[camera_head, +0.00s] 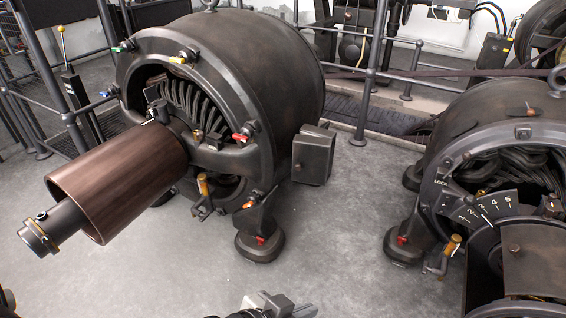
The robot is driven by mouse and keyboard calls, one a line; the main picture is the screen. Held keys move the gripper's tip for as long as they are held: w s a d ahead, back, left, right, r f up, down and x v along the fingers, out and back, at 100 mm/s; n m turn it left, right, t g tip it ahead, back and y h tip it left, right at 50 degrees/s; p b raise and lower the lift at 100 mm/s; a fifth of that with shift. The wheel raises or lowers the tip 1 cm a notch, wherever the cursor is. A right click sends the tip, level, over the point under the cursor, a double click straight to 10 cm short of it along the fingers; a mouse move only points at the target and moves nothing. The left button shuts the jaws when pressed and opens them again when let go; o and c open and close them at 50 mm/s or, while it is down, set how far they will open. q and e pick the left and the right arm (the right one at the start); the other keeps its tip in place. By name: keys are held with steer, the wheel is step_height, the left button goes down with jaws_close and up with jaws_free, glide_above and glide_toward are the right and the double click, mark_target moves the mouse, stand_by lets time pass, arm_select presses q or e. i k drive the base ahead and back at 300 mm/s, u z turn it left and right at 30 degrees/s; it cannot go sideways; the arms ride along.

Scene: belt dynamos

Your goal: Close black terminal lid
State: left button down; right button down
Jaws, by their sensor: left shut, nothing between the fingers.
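A black terminal box (313,155) is mounted low on the right side of the left dynamo (265,75). Its flat lid faces the front. I cannot tell whether the lid is fully flush or slightly ajar. My left gripper (283,304) shows at the bottom edge of the head view, partly cut off. It is shut and empty. It is well in front of the box and apart from it, with bare floor between them in the picture. My right gripper is out of view.
The left dynamo has a brown drum (115,180) reaching forward, and a foot (259,245) below the box. A second dynamo (480,120) with a numbered dial (490,207) stands at right. Grey floor (335,235) between them is clear. A railing (366,75) runs behind.

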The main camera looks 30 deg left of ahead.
mark_target(310, 154)
steer(key=u, duration=1.2)
steer(key=i, duration=1.05)
steer(key=z, duration=0.15)
